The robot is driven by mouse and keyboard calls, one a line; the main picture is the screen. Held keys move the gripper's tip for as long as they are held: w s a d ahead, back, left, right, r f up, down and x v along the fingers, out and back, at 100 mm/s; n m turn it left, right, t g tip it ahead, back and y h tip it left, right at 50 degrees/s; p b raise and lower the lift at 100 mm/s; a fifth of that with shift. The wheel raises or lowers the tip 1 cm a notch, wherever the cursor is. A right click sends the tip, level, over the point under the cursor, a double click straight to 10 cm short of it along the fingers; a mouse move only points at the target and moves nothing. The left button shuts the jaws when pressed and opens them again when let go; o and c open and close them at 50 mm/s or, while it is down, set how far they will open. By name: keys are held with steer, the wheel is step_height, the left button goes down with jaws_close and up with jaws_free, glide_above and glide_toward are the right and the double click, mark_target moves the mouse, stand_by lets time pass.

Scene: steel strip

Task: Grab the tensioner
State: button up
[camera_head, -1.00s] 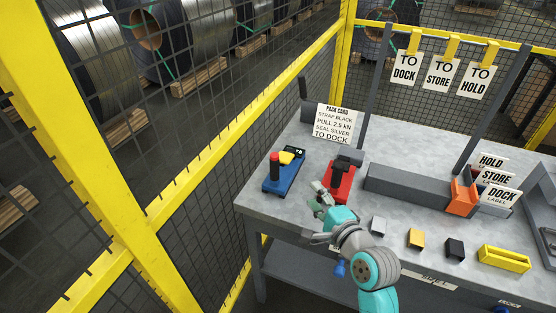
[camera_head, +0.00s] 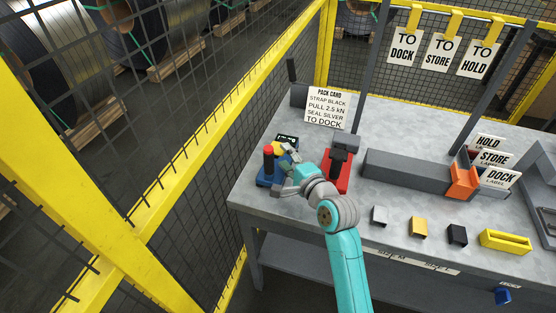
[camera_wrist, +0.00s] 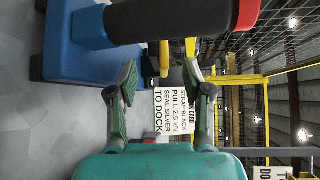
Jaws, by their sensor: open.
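The tensioner is a blue tool (camera_head: 264,181) on the left end of the bench, with an upright black handle with a red top (camera_head: 268,151), a yellow part and a small dark display. My gripper (camera_head: 289,158) is at its right side and hides part of its body. In the wrist view the tensioner's blue base (camera_wrist: 75,40) is at upper left, and its black handle (camera_wrist: 165,22) crosses the top. My open gripper (camera_wrist: 161,72) has its two fingers apart, pointing at the yellow part (camera_wrist: 164,56). I cannot tell whether a finger touches it.
A red tool (camera_head: 337,172) with a black top stands just right of my gripper. The pack card (camera_head: 327,107) stands behind. Grey, yellow and black small blocks and a yellow tray (camera_head: 505,240) line the front edge. Yellow fence mesh (camera_head: 165,190) runs along the left.

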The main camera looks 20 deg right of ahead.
mark_target(279, 148)
steer(key=x, duration=0.4)
steer(key=shift+w+a, duration=0.1)
steer(key=shift+a, duration=0.15)
jaws_close()
steer(key=shift+r, duration=0.1)
